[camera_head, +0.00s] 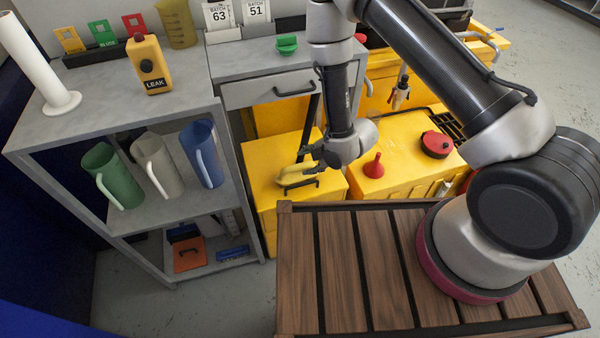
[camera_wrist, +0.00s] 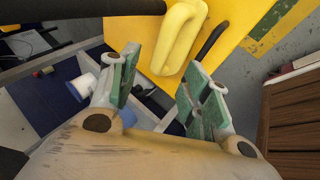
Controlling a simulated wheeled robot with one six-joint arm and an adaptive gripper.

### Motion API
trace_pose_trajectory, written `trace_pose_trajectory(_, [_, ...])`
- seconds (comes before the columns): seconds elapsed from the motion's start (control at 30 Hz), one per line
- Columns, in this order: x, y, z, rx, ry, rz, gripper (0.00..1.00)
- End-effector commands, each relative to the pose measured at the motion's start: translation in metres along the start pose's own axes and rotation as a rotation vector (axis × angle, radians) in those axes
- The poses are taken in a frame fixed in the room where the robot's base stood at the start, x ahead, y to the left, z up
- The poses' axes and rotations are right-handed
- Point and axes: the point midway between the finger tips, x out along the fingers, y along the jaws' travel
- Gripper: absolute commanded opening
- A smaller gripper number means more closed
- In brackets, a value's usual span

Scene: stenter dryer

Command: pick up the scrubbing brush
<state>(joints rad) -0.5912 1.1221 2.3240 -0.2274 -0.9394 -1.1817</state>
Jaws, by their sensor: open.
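A yellow piece with a looped, iron-like handle (camera_head: 297,174) lies on top of the yellow cabinet. It looks like the scrubbing brush, but I see no bristles clearly. In the wrist view the yellow loop (camera_wrist: 180,38) shows at the top, beyond my fingers and apart from them. My gripper (camera_head: 312,158) is just above and to the right of it in the head view, partly hiding it. In the wrist view my gripper (camera_wrist: 160,95) has its two green-padded fingers spread with nothing between them.
A black bar handle (camera_wrist: 212,42) stands close beside the yellow loop. A red funnel (camera_head: 374,166) and a red-lidded cap (camera_head: 436,144) are to the right on yellow surfaces. The grey shelf (camera_head: 120,125) with jugs stands left. A blue item (camera_head: 233,254) lies on its lower shelf.

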Motion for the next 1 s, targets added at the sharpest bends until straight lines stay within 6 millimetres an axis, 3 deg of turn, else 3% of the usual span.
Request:
trace_pose_trajectory(0.5, [0.069,-0.001,0.001,-0.004,-0.002,-0.004,0.47])
trace_pose_trajectory(0.77, [0.074,-0.001,0.001,-0.004,-0.002,-0.005,0.47])
trace_pose_trajectory(0.87, [0.074,-0.001,0.001,-0.004,-0.002,-0.005,0.35])
trace_pose_trajectory(1.0, [0.074,-0.001,0.001,-0.004,-0.002,-0.005,0.09])
